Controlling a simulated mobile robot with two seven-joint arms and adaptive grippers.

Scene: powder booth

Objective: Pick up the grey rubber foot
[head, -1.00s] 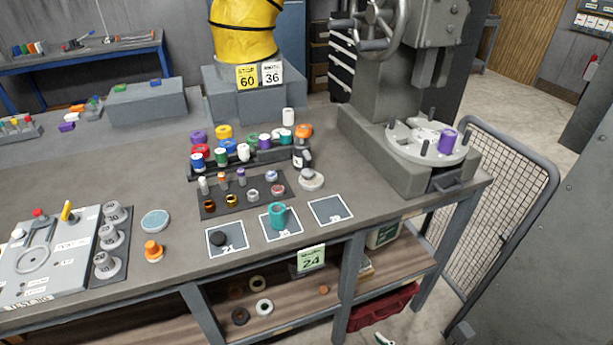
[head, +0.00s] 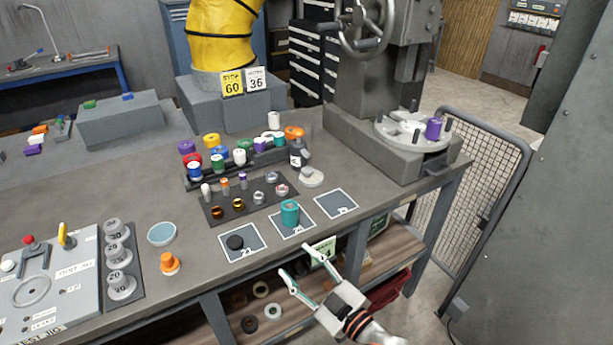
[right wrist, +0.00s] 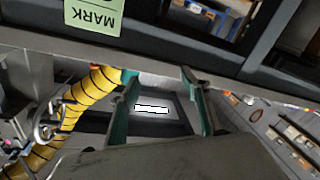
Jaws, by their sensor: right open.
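My right gripper (head: 307,260) is open and empty, in front of the bench edge, right of and nearer than the dark piece. In the right wrist view its two teal fingers (right wrist: 158,75) are spread with nothing between them. The dark piece does not show clearly there. My left gripper is not in view.
A teal cylinder (head: 290,213) stands on the middle square; the right square (head: 336,204) is empty. An orange piece (head: 169,263) and a blue dish (head: 162,234) are to the left. A green label (head: 320,250) hangs at the bench edge beside my gripper. Rings lie on the shelf below.

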